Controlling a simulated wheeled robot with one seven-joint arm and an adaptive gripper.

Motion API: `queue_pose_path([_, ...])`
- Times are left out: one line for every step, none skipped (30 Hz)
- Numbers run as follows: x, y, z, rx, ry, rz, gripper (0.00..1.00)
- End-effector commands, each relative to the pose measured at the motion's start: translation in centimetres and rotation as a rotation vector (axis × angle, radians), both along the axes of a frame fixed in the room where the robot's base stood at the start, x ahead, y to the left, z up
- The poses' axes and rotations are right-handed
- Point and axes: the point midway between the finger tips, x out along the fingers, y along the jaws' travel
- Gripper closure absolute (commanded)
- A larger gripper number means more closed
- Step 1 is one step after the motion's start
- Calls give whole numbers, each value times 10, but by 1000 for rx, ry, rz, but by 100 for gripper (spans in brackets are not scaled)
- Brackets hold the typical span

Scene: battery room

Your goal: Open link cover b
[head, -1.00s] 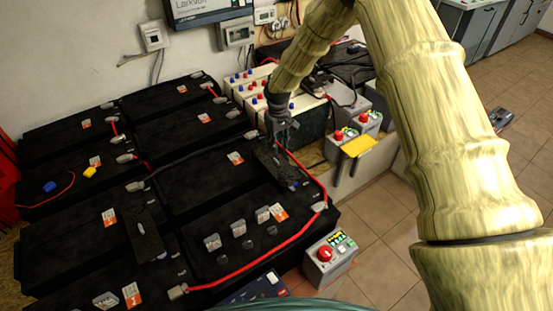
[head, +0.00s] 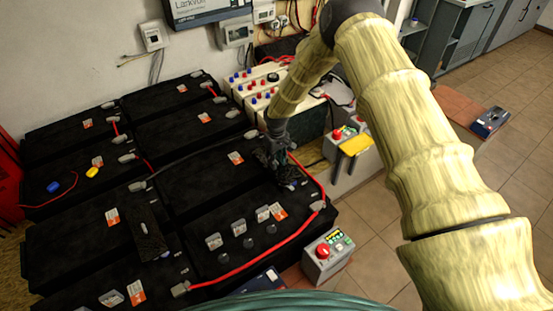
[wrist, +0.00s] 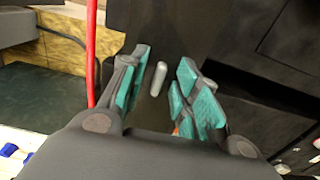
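My gripper (head: 276,158) is low over the right-hand battery block in the head view. Beneath it is a dark link cover (head: 291,180), partly hidden by the fingers. In the wrist view my gripper (wrist: 162,88) is open, its teal finger pads apart. A small grey upright handle (wrist: 158,78) shows between the pads, with visible gaps on both sides. A second dark link cover (head: 149,230) lies flat on the batteries to the left. I see no letters on either cover, so I cannot tell which is b.
Black batteries (head: 190,122) fill the left side. A red cable (head: 235,268) runs around the near battery and beside my gripper, also in the wrist view (wrist: 91,50). A grey box with a red knob (head: 327,255) stands at the front right.

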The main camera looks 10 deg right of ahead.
Motion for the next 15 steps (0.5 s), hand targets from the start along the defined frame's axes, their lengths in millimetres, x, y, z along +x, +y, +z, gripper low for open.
queue_pose_path([0, 0, 0, 0, 0, 0, 69])
queue_pose_path([0, 0, 0, 0, 0, 0, 69])
queue_pose_path([0, 0, 0, 0, 0, 0, 69])
queue_pose_path([0, 0, 0, 0, 0, 0, 69])
queue_pose_path([0, 0, 0, 0, 0, 0, 69])
queue_pose_path([0, 0, 0, 0, 0, 0, 71])
queue_pose_path([0, 0, 0, 0, 0, 0, 76])
queue_pose_path([0, 0, 0, 0, 0, 0, 82])
queue_pose_path([0, 0, 0, 0, 0, 0, 89])
queue_pose_path([0, 0, 0, 0, 0, 0, 94])
queue_pose_path([0, 0, 0, 0, 0, 0, 100])
queue_pose_path([0, 0, 0, 0, 0, 0, 100])
queue_pose_path([0, 0, 0, 0, 1, 0, 100])
queue_pose_path([0, 0, 0, 0, 1, 0, 100])
queue_pose_path([0, 0, 0, 0, 1, 0, 100])
